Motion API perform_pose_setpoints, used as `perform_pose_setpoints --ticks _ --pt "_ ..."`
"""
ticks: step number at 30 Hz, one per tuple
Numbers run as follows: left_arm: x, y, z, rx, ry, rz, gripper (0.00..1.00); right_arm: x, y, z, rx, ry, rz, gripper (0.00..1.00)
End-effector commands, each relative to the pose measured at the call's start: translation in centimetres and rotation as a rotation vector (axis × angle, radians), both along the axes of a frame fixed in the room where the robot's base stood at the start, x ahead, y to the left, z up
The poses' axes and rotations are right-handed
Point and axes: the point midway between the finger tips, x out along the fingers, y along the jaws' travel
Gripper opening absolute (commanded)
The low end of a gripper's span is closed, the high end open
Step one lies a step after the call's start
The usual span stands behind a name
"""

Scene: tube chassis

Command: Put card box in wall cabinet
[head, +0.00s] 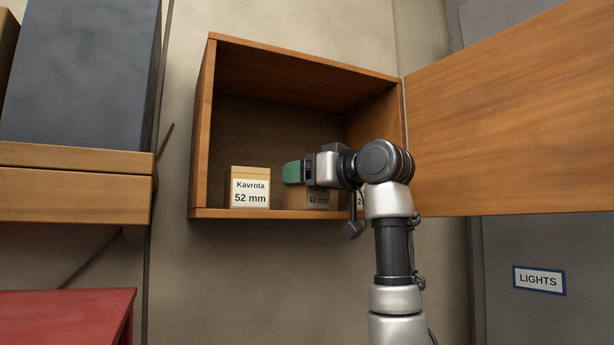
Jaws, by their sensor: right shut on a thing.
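The wooden wall cabinet (199,130) hangs in the middle of the head view with its door (510,115) swung wide open to the right. My right gripper (293,172) reaches into its opening, pointing left, with a green finger showing. It is shut, apparently on a card box (318,200) labelled 40 mm, whose upper part it hides. That box is at the cabinet floor; I cannot tell whether it touches the floor. A second card box (249,190), labelled Kavrota 52 mm, stands upright to the left. My left gripper is out of view.
Another labelled box (360,201) shows partly behind my right wrist. A wooden shelf (75,190) with a large grey-blue box (82,75) is at the left, above a red surface (65,315). A LIGHTS sign (539,280) is at the lower right.

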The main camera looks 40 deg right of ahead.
Motion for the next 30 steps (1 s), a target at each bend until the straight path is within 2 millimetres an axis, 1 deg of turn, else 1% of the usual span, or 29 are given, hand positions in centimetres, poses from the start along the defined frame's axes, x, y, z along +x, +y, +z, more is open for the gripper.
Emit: perform_pose_setpoints --ticks 1,3,6,13,16,20,24,30 --pt "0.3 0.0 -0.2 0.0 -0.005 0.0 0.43 0.0 0.0 -0.2 0.0 0.0 0.0 0.72" --pt "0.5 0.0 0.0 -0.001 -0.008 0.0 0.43 0.0 0.0 -0.1 0.0 0.0 0.0 0.82" --pt "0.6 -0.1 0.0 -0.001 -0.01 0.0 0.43 0.0 0.0 -0.1 0.0 0.001 0.0 0.96" --pt "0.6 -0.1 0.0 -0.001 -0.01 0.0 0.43 0.0 0.0 -0.1 0.0 0.0 0.0 0.96" --pt "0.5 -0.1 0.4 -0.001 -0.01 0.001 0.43 0.0 0.0 0.4 0.0 0.0 0.0 0.96" --pt "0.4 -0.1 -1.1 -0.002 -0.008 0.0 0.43 -1.8 -0.2 -0.2 -0.001 -0.003 -0.001 0.96" --pt "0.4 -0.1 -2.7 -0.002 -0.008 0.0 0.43 -4.9 -0.4 -0.2 -0.002 -0.005 0.0 0.96" --pt "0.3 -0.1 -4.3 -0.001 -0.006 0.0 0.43 -9.0 -0.8 -0.2 -0.001 -0.002 -0.001 0.96"
